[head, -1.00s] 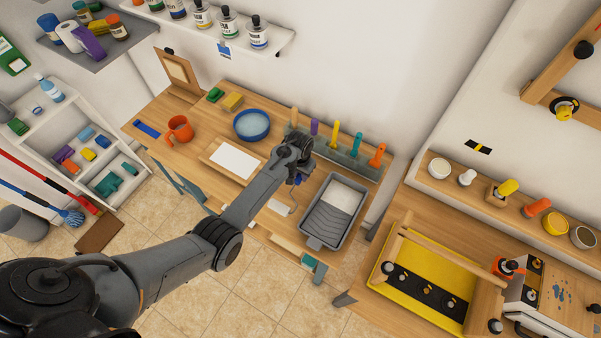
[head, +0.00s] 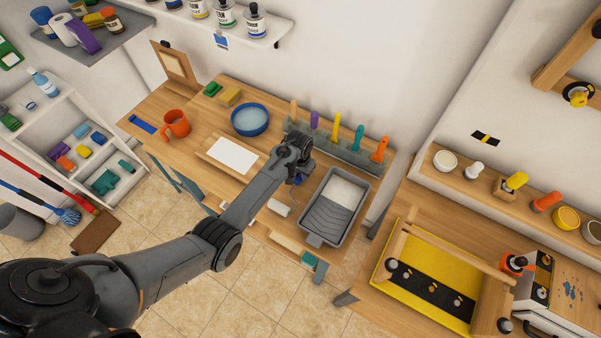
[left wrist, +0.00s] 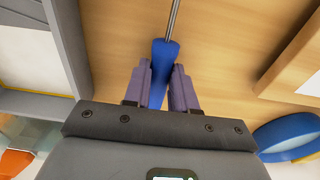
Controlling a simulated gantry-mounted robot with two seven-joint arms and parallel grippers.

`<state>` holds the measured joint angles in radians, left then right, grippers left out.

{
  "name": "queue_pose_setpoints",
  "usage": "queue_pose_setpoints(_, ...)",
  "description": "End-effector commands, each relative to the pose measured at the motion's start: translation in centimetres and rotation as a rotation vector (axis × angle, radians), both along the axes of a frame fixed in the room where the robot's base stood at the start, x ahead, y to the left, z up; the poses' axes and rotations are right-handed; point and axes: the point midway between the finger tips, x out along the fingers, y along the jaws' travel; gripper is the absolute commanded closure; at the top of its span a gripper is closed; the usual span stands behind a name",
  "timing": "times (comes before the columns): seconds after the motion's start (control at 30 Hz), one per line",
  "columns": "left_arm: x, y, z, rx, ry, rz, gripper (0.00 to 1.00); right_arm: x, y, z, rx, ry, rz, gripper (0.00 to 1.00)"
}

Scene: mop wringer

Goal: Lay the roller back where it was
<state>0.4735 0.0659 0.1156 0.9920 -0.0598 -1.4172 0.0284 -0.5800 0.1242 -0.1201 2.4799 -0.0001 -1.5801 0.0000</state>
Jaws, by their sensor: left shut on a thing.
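The roller has a pale sleeve (head: 279,208), seen beside the paint tray in the head view. Its blue handle (left wrist: 161,70) and thin metal rod show in the left wrist view. My left gripper (left wrist: 158,88) is shut on the blue handle, one finger on each side. In the head view my left gripper (head: 298,178) is over the workbench, between the grey paint tray (head: 316,238) and the board with white paper, and mostly hidden by my arm. I cannot tell whether the sleeve touches the bench. My right gripper is not in view.
The board with white paper (head: 232,154) lies left of my gripper. A blue bowl (head: 250,120) stands behind it, and a rack of colored-handled tools (head: 345,152) runs along the back. An orange mug (head: 176,124) stands at the left. A yellow tray (head: 440,262) is on the right bench.

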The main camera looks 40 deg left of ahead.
Motion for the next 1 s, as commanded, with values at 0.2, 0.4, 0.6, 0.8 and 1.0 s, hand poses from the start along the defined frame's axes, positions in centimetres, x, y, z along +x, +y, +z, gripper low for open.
queue_pose_setpoints(0.2, 0.0, 0.0, -0.3, 0.0, 0.0, 0.0, 1.0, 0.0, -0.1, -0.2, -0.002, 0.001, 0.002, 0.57)
queue_pose_setpoints(0.4, 0.0, 0.0, -0.7, 0.0, -0.001, 0.0, 1.0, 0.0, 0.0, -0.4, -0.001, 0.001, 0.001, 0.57)
queue_pose_setpoints(0.6, 0.1, 0.0, -1.1, 0.0, -0.002, 0.0, 0.73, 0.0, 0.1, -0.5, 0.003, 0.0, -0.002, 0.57)
queue_pose_setpoints(0.8, 0.0, 0.0, -1.0, 0.0, -0.001, 0.0, 0.45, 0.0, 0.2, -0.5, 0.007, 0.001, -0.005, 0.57)
queue_pose_setpoints(1.0, 0.0, 0.0, -1.1, 0.0, 0.0, 0.0, 0.45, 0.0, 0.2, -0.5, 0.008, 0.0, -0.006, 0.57)
